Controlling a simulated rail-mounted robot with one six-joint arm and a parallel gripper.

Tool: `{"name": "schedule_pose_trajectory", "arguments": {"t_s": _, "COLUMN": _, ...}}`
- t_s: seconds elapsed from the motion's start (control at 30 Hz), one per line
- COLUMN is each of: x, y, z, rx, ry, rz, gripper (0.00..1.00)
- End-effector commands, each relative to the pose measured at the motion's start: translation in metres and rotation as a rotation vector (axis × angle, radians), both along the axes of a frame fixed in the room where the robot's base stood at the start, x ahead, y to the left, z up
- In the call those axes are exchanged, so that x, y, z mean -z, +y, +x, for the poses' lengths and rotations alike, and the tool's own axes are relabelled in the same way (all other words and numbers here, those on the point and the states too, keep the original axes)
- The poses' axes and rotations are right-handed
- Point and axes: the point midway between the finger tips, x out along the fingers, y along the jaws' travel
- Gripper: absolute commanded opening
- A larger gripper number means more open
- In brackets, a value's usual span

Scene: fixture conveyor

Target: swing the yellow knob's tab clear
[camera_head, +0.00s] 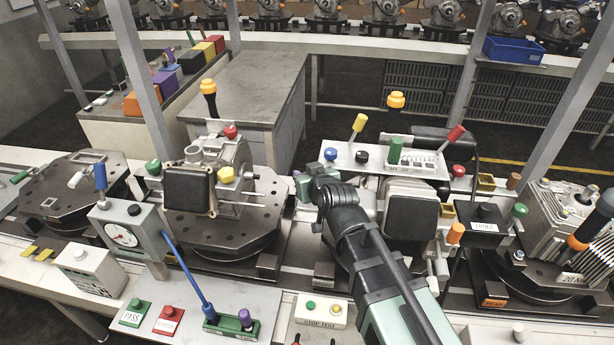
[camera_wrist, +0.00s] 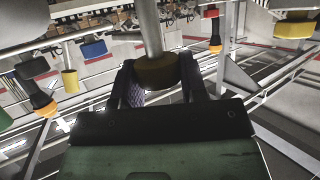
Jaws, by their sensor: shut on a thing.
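In the wrist view my gripper (camera_wrist: 157,88) is shut on a dark yellow-brown round knob (camera_wrist: 156,72) at the end of a thick grey shaft (camera_wrist: 149,25). In the head view my gripper (camera_head: 304,188) is at the centre, between the two middle fixtures, and my arm hides what it holds. A bright yellow knob (camera_head: 226,174) sits on the left-middle fixture, beside a dark square cover (camera_head: 189,191), well left of my gripper. I cannot make out a tab in either view.
A round dark plate (camera_head: 270,205) carries the left-middle fixture. A white panel with levers (camera_head: 340,157) stands just behind my gripper. A second dark square cover (camera_head: 411,215) is close to the right of my arm. A blue-rod lever (camera_head: 188,270) rises at the front.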

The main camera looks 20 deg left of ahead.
Motion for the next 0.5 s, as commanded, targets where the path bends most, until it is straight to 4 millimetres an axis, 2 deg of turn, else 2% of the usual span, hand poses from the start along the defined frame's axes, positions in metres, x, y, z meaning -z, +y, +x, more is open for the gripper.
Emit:
{"name": "schedule_pose_trajectory", "arguments": {"t_s": 0.2, "x": 0.0011, "y": -0.0011, "z": 0.0009, "rx": -0.139, "ry": 0.005, "rz": -0.003, "gripper": 0.15}}
{"name": "schedule_pose_trajectory", "arguments": {"t_s": 0.5, "x": 0.0015, "y": -0.0003, "z": -0.0002, "rx": -0.245, "ry": 0.004, "rz": -0.006, "gripper": 0.15}}
